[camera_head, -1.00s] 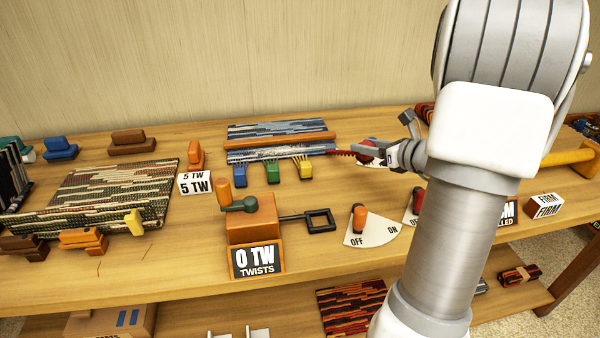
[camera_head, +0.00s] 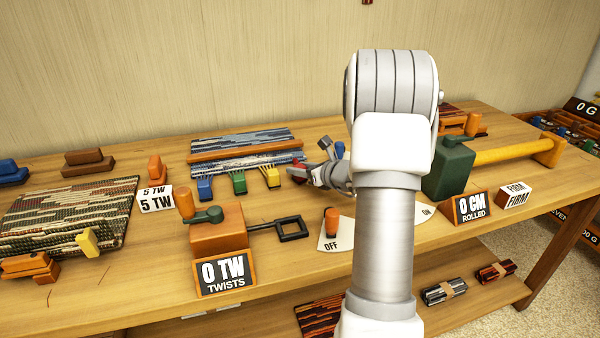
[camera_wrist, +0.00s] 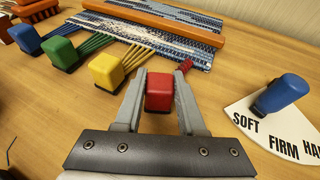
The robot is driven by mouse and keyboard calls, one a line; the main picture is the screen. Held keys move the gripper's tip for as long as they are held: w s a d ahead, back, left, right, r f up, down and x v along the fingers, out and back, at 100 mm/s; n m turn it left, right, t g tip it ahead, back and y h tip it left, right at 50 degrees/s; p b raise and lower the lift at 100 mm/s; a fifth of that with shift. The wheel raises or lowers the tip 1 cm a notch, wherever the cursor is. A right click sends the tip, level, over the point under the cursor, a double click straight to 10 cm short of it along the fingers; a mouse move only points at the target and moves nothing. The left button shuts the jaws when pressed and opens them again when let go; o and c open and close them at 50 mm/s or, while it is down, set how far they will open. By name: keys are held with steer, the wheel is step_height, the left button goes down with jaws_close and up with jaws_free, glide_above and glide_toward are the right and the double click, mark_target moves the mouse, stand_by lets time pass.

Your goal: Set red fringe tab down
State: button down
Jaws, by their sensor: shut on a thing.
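The red fringe tab (camera_wrist: 159,92) is between the two fingers of my gripper (camera_wrist: 160,105) in the wrist view. A short bit of red strand (camera_wrist: 184,66) shows just beyond it. In the head view my gripper (camera_head: 312,172) is just right of the yellow tab, and only a little red shows there. Blue (camera_head: 205,188), green (camera_head: 239,182) and yellow (camera_head: 271,176) tabs lie in a row on fringe strands at the near edge of the blue-white rug (camera_head: 245,143). I cannot tell whether the red tab touches the table.
A twist crank box (camera_head: 218,235) with a "0 TW" sign stands in front of the tabs. A blue-knobbed SOFT/FIRM dial (camera_wrist: 280,95) is close on the right in the wrist view. Bare table shows near the tabs.

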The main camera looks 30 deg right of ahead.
steer(key=shift+r, duration=0.1)
steer(key=shift+f, duration=0.25)
steer(key=c, duration=0.5)
jaws_free()
steer(key=shift+r, duration=0.1)
steer(key=shift+r, duration=0.25)
steer(key=p+v, duration=0.2)
steer(key=v, duration=1)
steer(key=shift+s+f+p, duration=0.1)
steer(key=shift+f+p, duration=0.05)
steer(key=shift+p, duration=0.25)
